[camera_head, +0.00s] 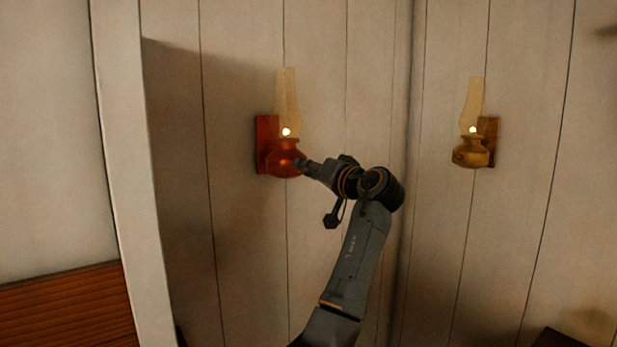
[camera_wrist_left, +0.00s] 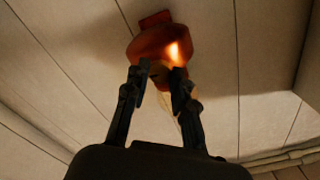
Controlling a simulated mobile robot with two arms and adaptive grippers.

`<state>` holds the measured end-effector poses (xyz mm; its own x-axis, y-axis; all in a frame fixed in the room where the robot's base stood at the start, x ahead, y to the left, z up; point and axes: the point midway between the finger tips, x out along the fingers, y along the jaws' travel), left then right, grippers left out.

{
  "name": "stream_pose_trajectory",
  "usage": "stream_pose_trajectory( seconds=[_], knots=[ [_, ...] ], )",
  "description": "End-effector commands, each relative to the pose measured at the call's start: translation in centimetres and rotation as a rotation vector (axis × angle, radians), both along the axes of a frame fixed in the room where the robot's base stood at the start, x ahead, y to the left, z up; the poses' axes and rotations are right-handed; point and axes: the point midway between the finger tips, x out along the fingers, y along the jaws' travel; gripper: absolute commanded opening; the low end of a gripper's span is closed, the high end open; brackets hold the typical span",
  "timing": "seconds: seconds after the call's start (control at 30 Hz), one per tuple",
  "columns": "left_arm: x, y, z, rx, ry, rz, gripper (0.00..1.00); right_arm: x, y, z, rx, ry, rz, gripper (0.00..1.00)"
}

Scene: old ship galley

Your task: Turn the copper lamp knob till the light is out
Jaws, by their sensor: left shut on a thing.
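The copper lamp (camera_head: 284,157) hangs on a red wall bracket, with a tall glass chimney above its round body. A bright flame glows at the base of the chimney. My left gripper (camera_head: 302,166) reaches the right side of the lamp's body. In the left wrist view, the fingers of my left gripper (camera_wrist_left: 160,82) are closed in at the copper lamp's body (camera_wrist_left: 150,45), shut on its small knob (camera_wrist_left: 158,69). The fingers partly hide the knob, and its turn cannot be read. My right gripper is not in view.
A brass-yellow lamp (camera_head: 471,153), also lit, hangs on the adjoining wall to the right. The plank wall (camera_head: 235,220) around the copper lamp is otherwise clear. A pale upright post (camera_head: 135,160) stands at the left, with a reddish-brown slatted surface (camera_head: 65,305) below left.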

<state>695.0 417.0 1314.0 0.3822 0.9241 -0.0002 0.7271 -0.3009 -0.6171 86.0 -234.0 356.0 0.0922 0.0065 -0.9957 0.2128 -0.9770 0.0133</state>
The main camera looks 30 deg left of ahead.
Motion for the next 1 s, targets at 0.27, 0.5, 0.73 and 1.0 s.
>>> stream_pose_trajectory(
  seconds=[0.27,0.5,0.73,1.0],
  knots=[
    [-0.1,0.1,0.3,-0.095,-0.251,-0.003,0.00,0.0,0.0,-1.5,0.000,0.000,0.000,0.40],
    [-0.1,0.1,0.3,-0.182,-0.461,-0.004,0.00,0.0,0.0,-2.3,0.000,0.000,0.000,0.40],
    [-0.1,0.1,0.4,-0.265,-0.664,-0.004,0.00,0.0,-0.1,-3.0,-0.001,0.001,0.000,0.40],
    [-0.1,0.1,0.4,-0.363,-0.901,-0.006,0.00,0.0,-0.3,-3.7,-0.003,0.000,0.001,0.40]
  ],
)
